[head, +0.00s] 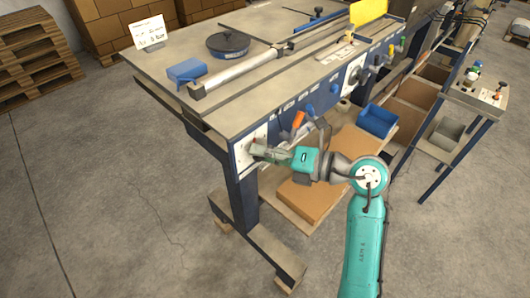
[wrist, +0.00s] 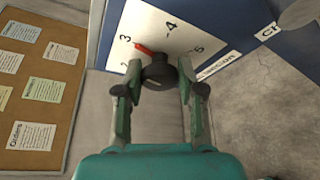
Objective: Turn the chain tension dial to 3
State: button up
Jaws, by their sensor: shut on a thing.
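The chain tension dial is a dark round knob (wrist: 158,72) with a red pointer (wrist: 148,50) on a white numbered plate (wrist: 185,40). In the head view, my gripper (head: 262,152) is at the plate (head: 241,160) on the near end of the blue-edged machine table. The knob is hardly distinguishable there.
A blue block (head: 187,72), a dark round pan-like object (head: 228,44) and a long metal rail (head: 240,72) lie on the tabletop. Orange (head: 297,118) and grey levers stick out near my gripper. A blue bin (head: 377,121) and a cardboard box (head: 312,198) sit lower down.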

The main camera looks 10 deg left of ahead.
jog(key=shift+f, duration=0.1)
jog(key=o, duration=1.1)
jog(key=shift+o, duration=0.2)
jog(key=v, duration=1.2)
